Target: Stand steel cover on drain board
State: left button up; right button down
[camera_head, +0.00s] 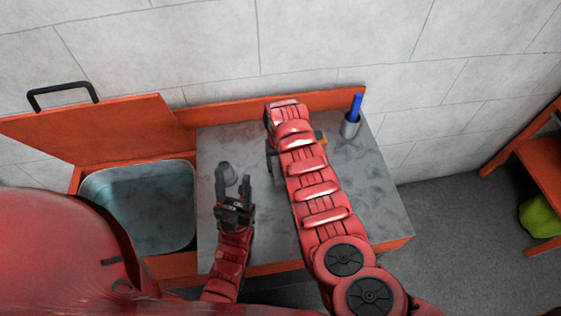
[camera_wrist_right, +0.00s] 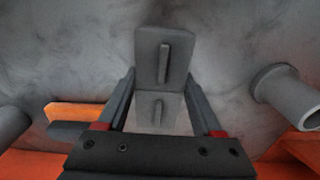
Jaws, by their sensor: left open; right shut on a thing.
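My right gripper (camera_wrist_right: 160,112) is shut on a grey, boxy piece with a raised bar on its face, which I take to be the steel cover (camera_wrist_right: 150,65). In the head view my right arm hides this gripper and the cover. The grey worktop (camera_head: 370,195), likely the drain board, lies below the arm. My left gripper (camera_head: 233,188) is open over the worktop's left part. A small grey round thing (camera_head: 227,170) shows at its fingertips; I cannot tell whether they touch it.
A water-filled basin (camera_head: 145,205) with a raised orange lid (camera_head: 100,130) is at left. A grey cup (camera_head: 350,127) holding a blue item (camera_head: 356,105) stands at the back right. The wrist view shows an orange item (camera_wrist_right: 85,113) and a grey cylinder (camera_wrist_right: 287,92). The worktop's right side is clear.

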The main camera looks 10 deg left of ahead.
jog(key=shift+s, duration=0.1)
jog(key=shift+f, duration=0.15)
jog(key=shift+c, duration=1.4)
grip_release()
jog(key=shift+o, duration=1.2)
